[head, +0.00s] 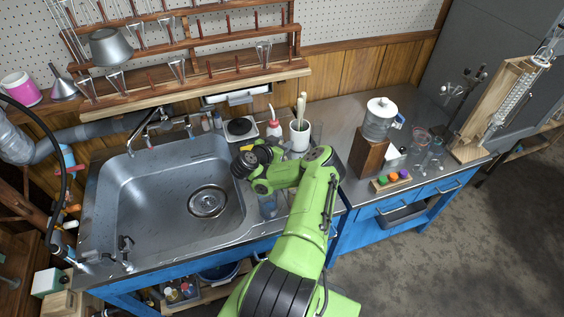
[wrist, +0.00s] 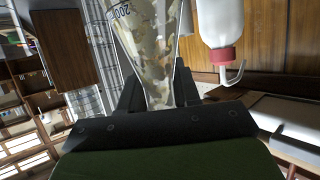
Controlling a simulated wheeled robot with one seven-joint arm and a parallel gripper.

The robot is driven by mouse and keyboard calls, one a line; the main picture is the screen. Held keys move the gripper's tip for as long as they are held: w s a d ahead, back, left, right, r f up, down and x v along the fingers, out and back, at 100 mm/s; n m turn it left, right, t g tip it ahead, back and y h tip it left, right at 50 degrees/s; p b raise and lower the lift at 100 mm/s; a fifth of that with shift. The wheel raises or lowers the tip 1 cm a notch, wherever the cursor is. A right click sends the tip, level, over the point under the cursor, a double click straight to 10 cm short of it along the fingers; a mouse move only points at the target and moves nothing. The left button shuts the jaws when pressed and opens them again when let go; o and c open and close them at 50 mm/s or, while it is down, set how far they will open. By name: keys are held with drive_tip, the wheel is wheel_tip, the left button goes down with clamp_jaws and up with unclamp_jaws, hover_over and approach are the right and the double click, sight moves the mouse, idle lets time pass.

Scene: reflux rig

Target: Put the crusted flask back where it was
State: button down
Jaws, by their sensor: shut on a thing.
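The crusted flask (wrist: 150,45) fills the upper middle of the wrist view. It is clear glass with brownish-white crust on its walls and a "200" mark. My gripper (wrist: 158,92) is shut on its narrow neck, with a dark finger on each side. In the head view my arm hides the gripper, beside the sink's right edge. A bluish glass shape (head: 268,206) shows under my wrist there; I cannot tell if it is the flask. The flask's base is cut off in the wrist view.
A wash bottle with a red cap (head: 273,127), also close by in the wrist view (wrist: 222,35), stands behind my arm. The sink (head: 165,195) is left. A wooden block (head: 369,153) stands right.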

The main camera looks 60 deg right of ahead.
drive_tip(key=shift+f+b, duration=0.45)
drive_tip(key=shift+f, duration=1.65)
drive_tip(key=shift+f, duration=0.1)
drive_tip(key=c, duration=0.8)
unclamp_jaws()
drive_tip(key=shift+a+r, duration=0.1)
drive_tip(key=shift+r, duration=0.1)
drive_tip(key=p+v, duration=1.1)
drive_tip(key=p, duration=0.5)
drive_tip(key=shift+w+a+r, duration=0.1)
drive_tip(key=shift+a+r, duration=0.05)
drive_tip(key=shift+a, duration=0.2)
